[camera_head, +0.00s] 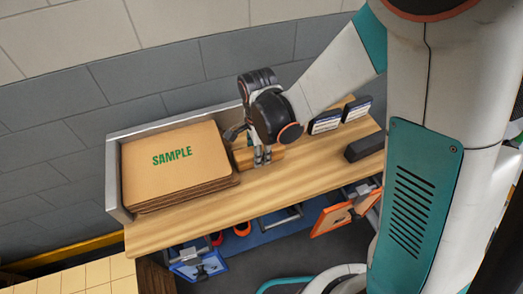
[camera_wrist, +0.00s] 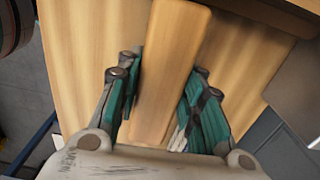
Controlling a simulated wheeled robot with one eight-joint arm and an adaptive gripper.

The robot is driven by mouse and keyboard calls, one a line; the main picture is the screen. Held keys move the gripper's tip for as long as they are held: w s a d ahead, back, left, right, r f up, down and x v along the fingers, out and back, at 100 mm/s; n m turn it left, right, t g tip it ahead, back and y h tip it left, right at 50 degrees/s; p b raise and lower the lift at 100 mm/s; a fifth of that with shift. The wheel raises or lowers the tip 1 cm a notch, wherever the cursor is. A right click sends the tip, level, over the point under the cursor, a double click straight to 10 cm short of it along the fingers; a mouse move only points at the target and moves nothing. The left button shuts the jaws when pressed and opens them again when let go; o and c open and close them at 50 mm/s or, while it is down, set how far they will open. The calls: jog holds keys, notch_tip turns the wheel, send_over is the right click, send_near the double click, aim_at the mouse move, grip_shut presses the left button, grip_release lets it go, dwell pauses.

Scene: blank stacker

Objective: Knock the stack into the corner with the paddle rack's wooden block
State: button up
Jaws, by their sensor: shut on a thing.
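The stack of brown cardboard sheets (camera_head: 165,182), marked SAMPLE in green, lies on the wooden table against a grey metal corner fence (camera_head: 112,185) at the left and back. The lower sheets show along its front and right edges, slightly uneven. My gripper (camera_head: 262,158) is just right of the stack, low over the table. It is shut on the wooden block (camera_wrist: 172,65), which runs lengthwise between the fingers in the wrist view. In the head view the block is partly hidden by my gripper, and I cannot tell whether it touches the stack.
The table (camera_head: 300,173) is clear in front of my gripper. Two dark boxes with white labels (camera_head: 325,122) and a black block (camera_head: 365,147) stand at the right. Orange panels (camera_head: 331,219) and a blue item (camera_head: 198,264) are below the table's front edge.

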jog(key=shift+a, duration=0.25)
jog(key=shift+s+a, duration=0.15)
jog(key=shift+a, duration=0.2)
jog(key=shift+s+a, duration=0.15)
jog(key=shift+a, duration=0.25)
jog(key=shift+d, duration=0.2)
jog(key=shift+w+d, duration=0.25)
jog(key=shift+d, duration=0.5)
jog(key=shift+r+p, duration=2.8)
jog(key=shift+r, duration=1.75)
